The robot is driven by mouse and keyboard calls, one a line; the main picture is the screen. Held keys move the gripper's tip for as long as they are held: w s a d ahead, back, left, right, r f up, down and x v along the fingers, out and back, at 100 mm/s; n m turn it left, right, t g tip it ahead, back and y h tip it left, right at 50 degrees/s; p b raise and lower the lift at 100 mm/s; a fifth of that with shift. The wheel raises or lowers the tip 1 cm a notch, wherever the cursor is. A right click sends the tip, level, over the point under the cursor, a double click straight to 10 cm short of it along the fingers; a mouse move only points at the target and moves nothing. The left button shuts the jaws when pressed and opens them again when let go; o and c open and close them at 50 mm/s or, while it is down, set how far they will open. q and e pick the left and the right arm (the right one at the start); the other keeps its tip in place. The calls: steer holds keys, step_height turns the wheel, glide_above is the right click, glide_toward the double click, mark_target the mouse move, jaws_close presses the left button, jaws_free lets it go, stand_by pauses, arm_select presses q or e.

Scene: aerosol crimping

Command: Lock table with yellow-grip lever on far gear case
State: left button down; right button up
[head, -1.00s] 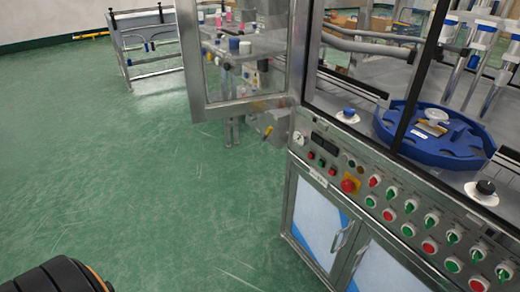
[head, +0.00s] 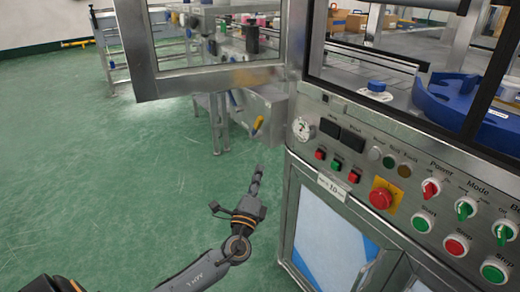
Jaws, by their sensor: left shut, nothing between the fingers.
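The yellow-grip lever (head: 257,126) is small and sits on the grey gear case (head: 270,104) on the machine's far side, beyond the front panel's left corner. The blue round table (head: 440,104) shows partly at the right, inside the machine behind the frame post. My left gripper (head: 257,170) reaches up from the bottom left, fingers together and empty. In the picture it is below the lever, apart from it, over the green floor. My right gripper is out of view.
The control panel (head: 400,190) with buttons, switches and a red emergency stop (head: 381,197) is right of my left gripper. An open framed door (head: 205,82) hangs above the lever's left. Green floor (head: 120,190) is clear at the left.

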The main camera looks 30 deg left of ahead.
arm_select(q)
glide_toward(259, 127)
steer(key=w+d+r, duration=0.1)
steer(key=w+d, duration=0.2)
steer(key=w, duration=0.2)
steer(key=shift+w+a+r+p, duration=0.2)
steer(key=shift+a+r, duration=0.15)
steer(key=shift+a, duration=0.3)
steer(key=shift+w+a+r+p, duration=0.15)
steer(key=shift+a+r, duration=0.2)
steer(key=shift+a, duration=0.25)
steer(key=shift+w+a+r+p, duration=0.1)
steer(key=shift+w+a+r, duration=0.2)
steer(key=shift+a, duration=0.35)
